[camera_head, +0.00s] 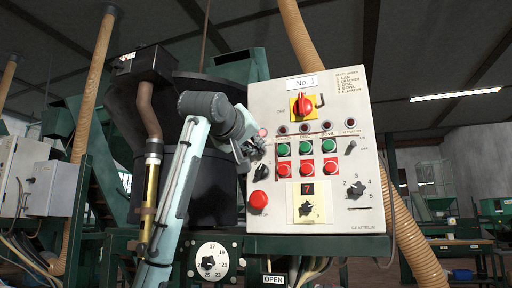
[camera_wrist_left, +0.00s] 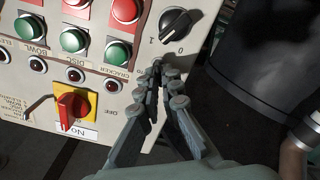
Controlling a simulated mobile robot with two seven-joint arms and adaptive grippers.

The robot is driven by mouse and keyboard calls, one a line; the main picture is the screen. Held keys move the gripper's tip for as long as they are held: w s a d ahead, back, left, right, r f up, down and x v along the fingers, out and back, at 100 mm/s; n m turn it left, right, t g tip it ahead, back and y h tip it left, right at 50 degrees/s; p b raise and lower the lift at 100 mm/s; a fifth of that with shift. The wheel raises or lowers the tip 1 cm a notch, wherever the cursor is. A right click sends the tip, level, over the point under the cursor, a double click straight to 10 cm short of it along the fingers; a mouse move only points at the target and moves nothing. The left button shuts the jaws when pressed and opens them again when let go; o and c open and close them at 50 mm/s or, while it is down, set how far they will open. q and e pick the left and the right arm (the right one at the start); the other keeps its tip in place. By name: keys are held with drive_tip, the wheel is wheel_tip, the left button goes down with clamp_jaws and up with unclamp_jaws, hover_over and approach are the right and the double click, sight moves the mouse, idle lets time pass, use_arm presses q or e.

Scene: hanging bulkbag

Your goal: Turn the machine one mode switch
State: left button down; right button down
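The grey control panel (camera_head: 280,225) marked No. 1 fills the middle of the head view. A black rotary switch (camera_head: 260,170) sits near its left edge; in the left wrist view this switch (camera_wrist_left: 176,22) has 0 and 1 marks, its white pointer slanting between them. A red main switch (camera_head: 303,104) on a yellow plate is higher up and shows in the left wrist view (camera_wrist_left: 72,108). I cannot tell which is the mode switch. My left gripper (camera_wrist_left: 157,70) is at the panel's left edge, just above the black switch, fingertips together and seemingly empty.
Green and red buttons (camera_head: 307,166) and a red mushroom button (camera_head: 258,199) are close by. A numbered selector (camera_head: 355,189) and a yellow-plated knob (camera_head: 306,209) are lower right. A black drum (camera_head: 213,185) stands behind my left arm.

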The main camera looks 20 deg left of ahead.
use_arm(q)
drive_tip(key=c, duration=1.7)
unclamp_jaws()
drive_tip(key=s, duration=1.2)
drive_tip(key=shift+a, duration=0.2)
